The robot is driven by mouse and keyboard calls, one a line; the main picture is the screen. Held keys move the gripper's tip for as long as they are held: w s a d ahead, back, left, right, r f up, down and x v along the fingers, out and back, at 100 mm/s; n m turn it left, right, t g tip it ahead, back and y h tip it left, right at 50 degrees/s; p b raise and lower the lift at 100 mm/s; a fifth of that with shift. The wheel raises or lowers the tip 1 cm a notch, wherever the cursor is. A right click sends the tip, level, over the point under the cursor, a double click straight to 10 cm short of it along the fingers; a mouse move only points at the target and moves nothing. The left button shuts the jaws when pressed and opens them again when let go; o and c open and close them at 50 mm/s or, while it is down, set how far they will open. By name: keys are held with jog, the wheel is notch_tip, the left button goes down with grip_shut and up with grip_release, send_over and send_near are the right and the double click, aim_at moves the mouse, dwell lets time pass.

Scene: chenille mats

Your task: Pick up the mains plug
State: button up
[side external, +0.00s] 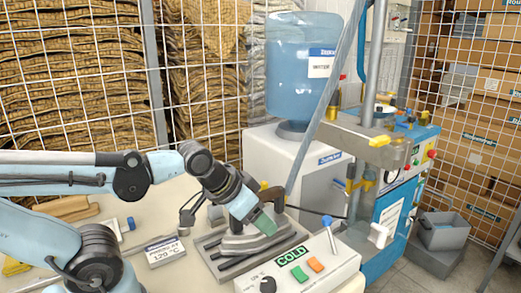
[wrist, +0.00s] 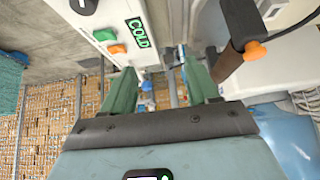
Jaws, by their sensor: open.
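My gripper (side external: 265,224) points down and to the right over the grey metal press base (side external: 214,243) on the table. In the wrist view its two green fingers (wrist: 158,68) stand apart with nothing held between them. I cannot pick out a mains plug with certainty. A small white piece (side external: 380,235) at the front of the blue machine may be one, but it is too small to tell. It is well to the right of my gripper and apart from it.
The white control box (side external: 315,262) marked COLD stands close by, also in the wrist view (wrist: 117,35). A brown handle with an orange end (wrist: 238,52) is right of the fingers there. A water dispenser (side external: 305,70) and blue machine (side external: 408,190) stand behind. A sign (side external: 164,251) is left.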

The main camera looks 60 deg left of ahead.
notch_tip(320, 180, up, 6)
jog(key=a+g, duration=0.1)
jog(key=a, duration=0.2)
jog(key=w+a+g, duration=0.1)
jog(key=a, duration=0.2)
jog(key=a+y, duration=0.1)
jog(key=a, duration=0.1)
jog(key=shift+w+a+r+g, duration=0.25)
jog(key=shift+a+r+g, duration=0.15)
jog(key=s+a+f+g+h, duration=0.1)
jog(key=s+a+g, duration=0.15)
jog(key=a, duration=1.15)
send_near(214, 205)
jog(key=shift+g, duration=0.25)
jog(key=f, duration=0.2)
jog(key=w+f, duration=0.1)
jog(key=f, duration=0.2)
jog(key=shift+w+d+f, duration=0.15)
jog(key=shift+w+f, duration=0.05)
jog(key=shift+w, duration=0.05)
jog(key=shift+w+f, duration=0.2)
jog(key=shift+f, duration=2.45)
grip_shut()
